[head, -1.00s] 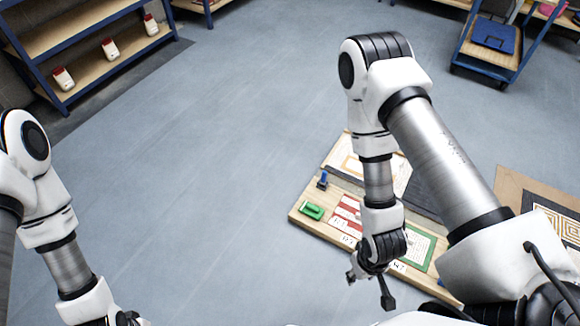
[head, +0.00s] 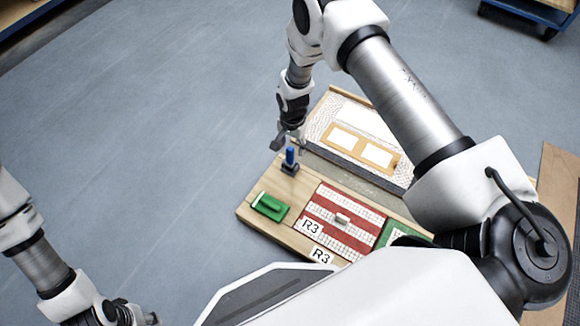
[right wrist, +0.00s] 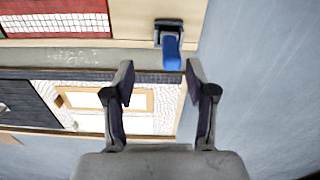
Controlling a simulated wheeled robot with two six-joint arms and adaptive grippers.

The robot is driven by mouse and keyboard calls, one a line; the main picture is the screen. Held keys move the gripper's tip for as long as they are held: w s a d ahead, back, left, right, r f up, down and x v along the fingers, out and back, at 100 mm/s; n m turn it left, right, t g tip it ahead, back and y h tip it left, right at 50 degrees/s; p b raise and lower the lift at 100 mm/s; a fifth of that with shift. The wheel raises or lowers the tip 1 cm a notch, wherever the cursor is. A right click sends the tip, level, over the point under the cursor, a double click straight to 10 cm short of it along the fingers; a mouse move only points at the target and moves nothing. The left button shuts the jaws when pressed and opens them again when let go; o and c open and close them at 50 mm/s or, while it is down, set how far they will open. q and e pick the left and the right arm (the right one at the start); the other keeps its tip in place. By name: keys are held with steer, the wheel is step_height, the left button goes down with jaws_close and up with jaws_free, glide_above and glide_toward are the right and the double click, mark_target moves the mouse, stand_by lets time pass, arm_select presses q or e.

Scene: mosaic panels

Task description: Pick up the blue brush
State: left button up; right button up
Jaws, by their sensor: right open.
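The blue brush (head: 290,155) stands upright in a dark holder (head: 289,169) on the wooden board's left part. In the right wrist view the blue brush (right wrist: 171,52) lies just ahead of the fingertips, between their lines. My right gripper (head: 288,143) is open and empty, close above and beside the brush; its fingers (right wrist: 160,82) also show apart in the right wrist view. Whether a finger touches the brush cannot be told. My left gripper (head: 135,314) is at the bottom left edge, partly cut off, far from the brush.
A green block-like tool (head: 270,205) lies on the wooden board (head: 248,216). Red and white panels marked R3 (head: 345,218) lie beside it. Open floor (head: 150,130) is left of the board.

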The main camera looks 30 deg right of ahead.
mark_target(290, 155)
steer(key=shift+w+d+f+m+b, duration=0.15)
steer(key=shift+w+f+m+b, duration=0.25)
steer(key=shift+w+f+b, duration=0.6)
steer(key=f+b, duration=0.2)
steer(key=f, duration=0.2)
steer(key=f+b, duration=0.2)
steer(key=f, duration=0.1)
steer(key=shift+w+d+f, duration=0.1)
steer(key=shift+w+f, duration=0.1)
steer(key=shift+f, duration=0.2)
steer(key=shift+r, duration=0.15)
steer(key=shift+c, duration=0.7)
arm_select(q)
step_height(290, 155, down, 8)
steer(key=shift+f, duration=0.15)
arm_select(e)
jaws_close()
